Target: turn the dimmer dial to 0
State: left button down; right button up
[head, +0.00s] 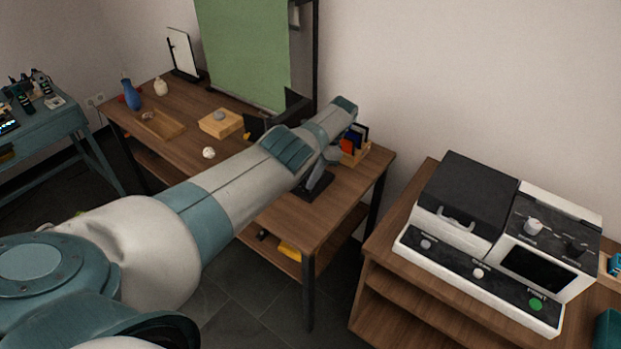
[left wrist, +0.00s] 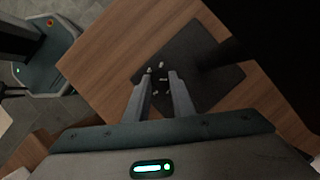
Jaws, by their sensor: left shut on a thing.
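The dimmer dial (left wrist: 159,75) is a small dark knob on a dark base plate (left wrist: 205,65), with pale marks around it. In the head view, the dark base (head: 316,186) lies near the right end of the wooden table, partly covered by my arm. My left gripper (left wrist: 161,81) points down at the plate, its two fingers close on either side of the dial and shut on it. In the head view the left gripper (head: 328,157) is small and partly hidden by its own wrist. The dial's pointer and setting are too small to read. My right gripper is not in view.
The wooden table (head: 340,205) also holds a green backdrop (head: 243,50), a box of colored items (head: 354,148), a wooden block (head: 220,123), a tray (head: 160,124) and a blue vase (head: 132,96). A printer-like machine (head: 465,195) stands on a separate cabinet at right.

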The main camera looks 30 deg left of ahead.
pick_arm(q)
jog(key=c, duration=1.5)
grip_release()
jog(key=shift+r, duration=0.1)
jog(key=shift+w+d+r, duration=0.15)
jog(key=shift+w+r, duration=0.05)
jog(key=shift+r, duration=0.3)
jog(key=shift+b+v, duration=1.6)
jog(key=shift+v, duration=6.45)
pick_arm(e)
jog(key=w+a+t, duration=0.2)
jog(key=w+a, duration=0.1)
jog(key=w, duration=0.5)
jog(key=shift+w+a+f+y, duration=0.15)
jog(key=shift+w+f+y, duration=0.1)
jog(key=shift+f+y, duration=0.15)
pick_arm(q)
jog(key=shift+s+d, duration=0.1)
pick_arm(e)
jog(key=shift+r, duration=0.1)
